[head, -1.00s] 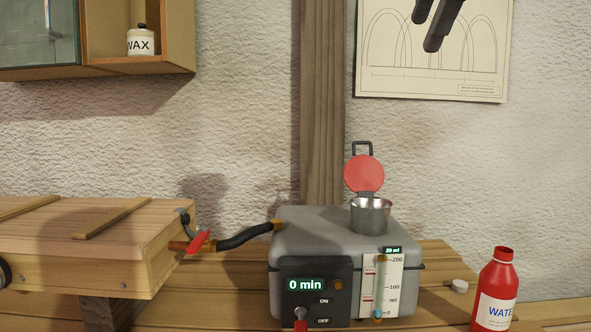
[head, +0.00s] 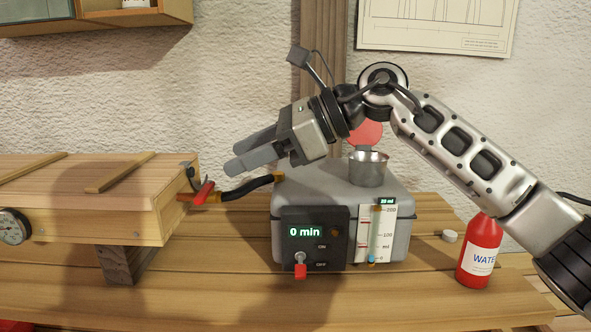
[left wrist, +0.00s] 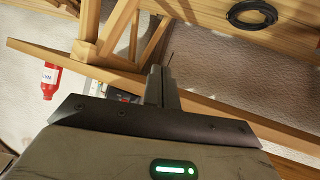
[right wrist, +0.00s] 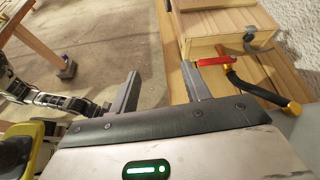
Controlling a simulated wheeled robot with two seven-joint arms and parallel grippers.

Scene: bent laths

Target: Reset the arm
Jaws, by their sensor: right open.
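My right arm reaches in from the right in the head view, across and in front of the grey steamer box (head: 335,190). Its gripper (head: 236,154) points left and slightly down. It is open and empty, above the black hose (head: 248,187) and the red-handled valve (head: 204,192). In the right wrist view the fingers of this gripper (right wrist: 160,72) are spread, with the red valve handle (right wrist: 213,61) just beyond the right finger. My left gripper (left wrist: 162,70) shows only in the left wrist view, with its fingers together and nothing visible between them.
A wooden box (head: 80,200) stands at left on the bench (head: 190,285). A metal funnel (head: 368,168) with a red lid (head: 364,133) tops the steamer, partly behind my arm. The red water bottle (head: 480,255) and a white cap (head: 449,236) are at right.

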